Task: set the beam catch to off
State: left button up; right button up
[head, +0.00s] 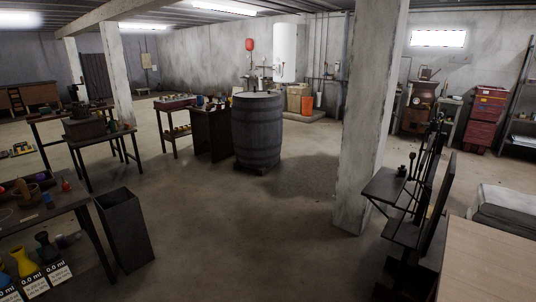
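No beam scale or beam catch can be made out for certain in the head view. Small dark items stand on the tables at the left, too far off to identify. A dark metal stand (408,228) with a small shelf (385,186) is at the right; a small dark object (401,171) sits on that shelf, and I cannot tell what it is. Neither of my grippers shows in the view.
A concrete pillar (368,120) stands right of centre, with a barrel (257,135) behind it to the left. A dark bin (125,232) stands beside the near left table (85,217), which holds flasks. A wooden top (490,262) fills the lower right. The middle floor is clear.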

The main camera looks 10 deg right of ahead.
aim_at(412, 156)
jog(key=z, duration=0.3)
jog(key=i, duration=2.15)
jog(key=z, duration=1.7)
jog(key=i, duration=1.2)
jog(key=z, duration=0.8)
